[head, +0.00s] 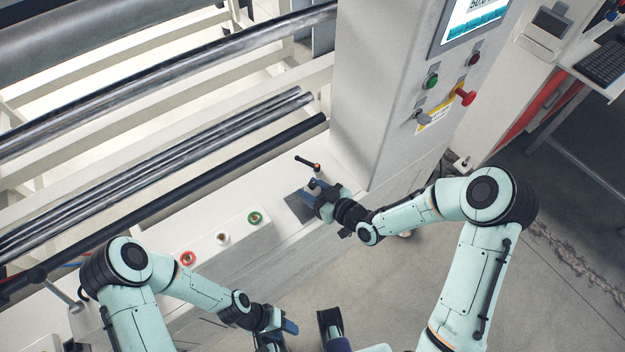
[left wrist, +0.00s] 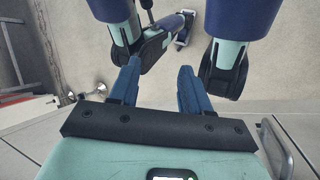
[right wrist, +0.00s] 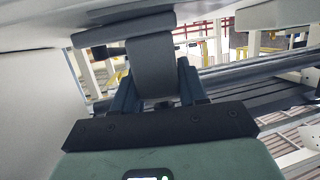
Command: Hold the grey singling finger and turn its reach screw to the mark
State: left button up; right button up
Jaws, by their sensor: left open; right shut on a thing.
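My right gripper (head: 313,193) is at the white ledge beside the grey column. In the right wrist view its two blue fingers (right wrist: 156,88) are shut on a grey upright piece, the singling finger (right wrist: 152,68), which runs up to a wider grey bar. In the head view the gripper mostly hides the finger. A dark grey plate (head: 298,207) shows beside the gripper. I cannot make out the reach screw or its mark. My left gripper (head: 280,328) is low in the head view, away from the ledge. In the left wrist view its blue fingers (left wrist: 157,88) are apart and empty.
Red (head: 187,258), white (head: 222,238) and green (head: 254,218) buttons sit along the ledge front. Long rollers (head: 160,165) lie behind. Open floor (head: 390,290) is in front.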

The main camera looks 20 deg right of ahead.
pick_arm(q)
jog(key=w+d+r+m+g, duration=0.1)
jog(key=d+r+m+g, duration=0.4)
jog(key=d+r+m, duration=0.45)
notch_tip(320, 180, up, 29)
jog(key=m+t+y, duration=0.1)
jog(key=t+y, duration=0.4)
jog(key=t, duration=0.4)
send_over(312, 183)
notch_tip(312, 183, down, 12)
jog(key=shift+r, duration=0.15)
grip_shut()
